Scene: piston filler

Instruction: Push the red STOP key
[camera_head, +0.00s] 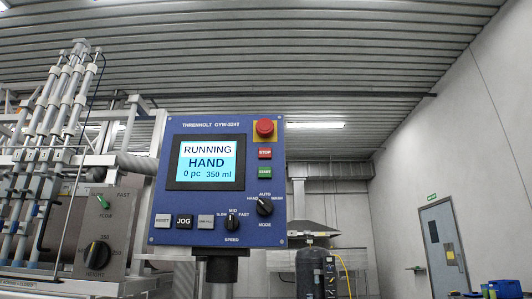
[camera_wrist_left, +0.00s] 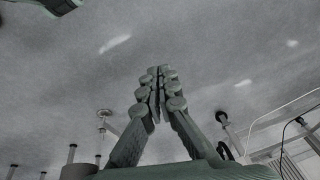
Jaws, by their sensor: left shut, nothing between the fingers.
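The screen (camera_head: 208,162) reads RUNNING, HAND, 0 pc, 350 ml. My left gripper (camera_wrist_left: 160,72) shows only in the left wrist view, with its fingers together and nothing between them. It is not in the head view, so its place relative to the key cannot be told.
The panel also has RESET (camera_head: 162,220) and JOG (camera_head: 184,221) keys, a speed knob (camera_head: 231,222) and a mode knob (camera_head: 264,207). Filler tubes (camera_head: 50,105) stand at the left. The wrist view shows grey floor with machine feet (camera_wrist_left: 222,117). The space before the panel looks clear.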

